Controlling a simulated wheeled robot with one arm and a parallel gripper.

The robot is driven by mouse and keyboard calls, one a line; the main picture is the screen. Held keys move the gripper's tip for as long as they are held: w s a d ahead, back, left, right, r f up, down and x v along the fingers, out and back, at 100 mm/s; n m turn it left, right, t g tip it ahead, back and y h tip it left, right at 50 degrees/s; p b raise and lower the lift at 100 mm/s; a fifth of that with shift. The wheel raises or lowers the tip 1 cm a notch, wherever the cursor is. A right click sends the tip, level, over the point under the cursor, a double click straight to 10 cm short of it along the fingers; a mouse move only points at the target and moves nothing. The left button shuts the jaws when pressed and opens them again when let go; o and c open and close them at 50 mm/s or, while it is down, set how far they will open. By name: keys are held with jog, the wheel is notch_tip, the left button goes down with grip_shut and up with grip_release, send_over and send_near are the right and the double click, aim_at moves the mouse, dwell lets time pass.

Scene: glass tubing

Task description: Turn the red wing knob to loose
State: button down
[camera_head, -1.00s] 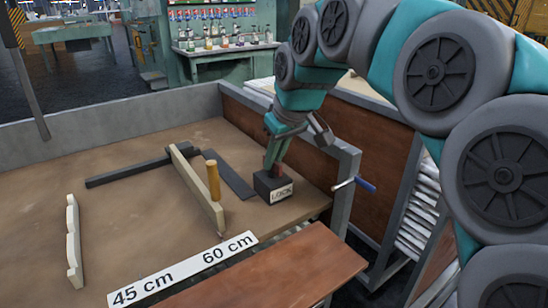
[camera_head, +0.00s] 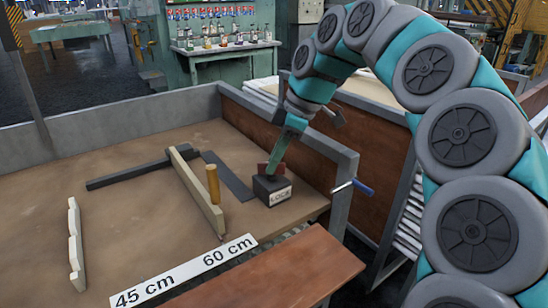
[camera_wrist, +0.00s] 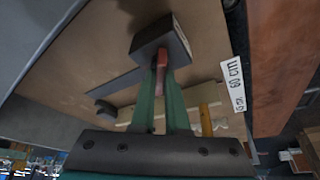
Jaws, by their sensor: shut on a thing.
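The red wing knob (camera_head: 263,169) sits on top of a small black block (camera_head: 264,188) with a white LOCK label. The knob also shows in the wrist view (camera_wrist: 162,68), between the green fingertips. My gripper (camera_head: 275,171) reaches down from the upper right and is shut on the red wing knob. In the head view its fingers hide part of the knob. The black block also shows in the wrist view (camera_wrist: 158,38), just beyond the fingertips.
A pale wooden bar (camera_head: 196,190) with an upright wooden handle (camera_head: 213,183) lies left of the block. A dark flat strip (camera_head: 229,176) lies between them. A blue-handled crank (camera_head: 362,187) sticks out at the right edge.

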jog(key=n, duration=0.1)
jog(key=n+g, duration=0.1)
jog(key=n, duration=0.2)
jog(key=shift+w, duration=0.25)
jog(key=shift+n+g+h+p, duration=0.3)
jog(key=shift+n+g, duration=0.2)
jog(key=shift+n, duration=0.4)
jog(key=c, duration=0.9)
grip_release()
jog(key=shift+s+a, duration=0.1)
jog(key=shift+s, duration=0.05)
